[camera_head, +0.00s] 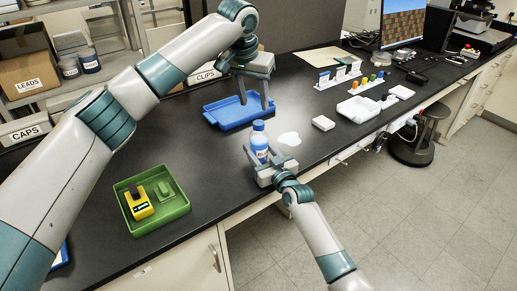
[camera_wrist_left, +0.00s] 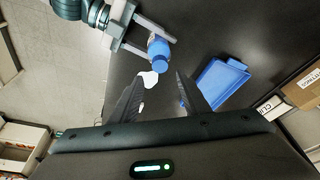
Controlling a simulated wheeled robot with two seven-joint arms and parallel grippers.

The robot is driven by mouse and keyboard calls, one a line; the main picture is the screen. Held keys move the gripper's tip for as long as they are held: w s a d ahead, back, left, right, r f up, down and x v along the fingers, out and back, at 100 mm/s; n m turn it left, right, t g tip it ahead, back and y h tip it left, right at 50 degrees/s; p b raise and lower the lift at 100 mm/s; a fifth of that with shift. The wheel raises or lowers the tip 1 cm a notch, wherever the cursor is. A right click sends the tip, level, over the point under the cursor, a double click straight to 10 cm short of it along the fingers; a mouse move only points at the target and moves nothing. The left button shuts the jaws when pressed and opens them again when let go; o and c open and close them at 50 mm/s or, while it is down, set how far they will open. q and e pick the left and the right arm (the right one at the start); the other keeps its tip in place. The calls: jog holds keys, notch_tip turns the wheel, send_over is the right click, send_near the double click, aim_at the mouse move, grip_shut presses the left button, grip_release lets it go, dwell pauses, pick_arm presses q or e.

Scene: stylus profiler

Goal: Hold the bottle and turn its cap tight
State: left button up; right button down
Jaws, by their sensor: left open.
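The bottle (camera_head: 260,152) stands upright near the front edge of the black bench, white and blue with a blue cap (camera_head: 258,126) on top. It also shows in the left wrist view (camera_wrist_left: 157,46), its cap facing the camera. My right gripper (camera_head: 264,161) comes in from the front, its fingers on both sides of the bottle's body and seemingly closed on it. My left gripper (camera_head: 255,103) is open and empty, fingers pointing down, above and behind the bottle near the blue tray. Whether the cap is fully seated cannot be told.
A blue tray (camera_head: 222,117) lies behind the bottle, and a white flat patch (camera_head: 289,139) is beside it. A green tray (camera_head: 181,207) with a yellow device is at front left. White boxes and a small rack (camera_head: 340,75) stand to the right.

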aim_at(257, 122)
pick_arm(q)
jog(key=shift+f, duration=0.15)
jog(key=shift+x, duration=4.85)
jog(key=shift+c, duration=0.7)
grip_shut()
jog(key=m, duration=0.3)
jog(key=m+g+h, duration=0.1)
jog(key=m, duration=0.2)
jog(key=shift+w+a+m, duration=0.1)
jog(key=shift+a+m, duration=0.05)
jog(key=shift+m, duration=0.15)
jog(key=m+g, duration=0.1)
jog(key=m, duration=0.2)
jog(key=shift+w+h, duration=0.1)
jog(key=shift+h, duration=0.3)
jog(key=m, duration=0.2)
jog(key=m+g, duration=0.1)
jog(key=m, duration=0.1)
jog(key=shift+w+m+g, duration=0.15)
jog(key=shift+m+g, duration=0.15)
jog(key=shift+m, duration=0.1)
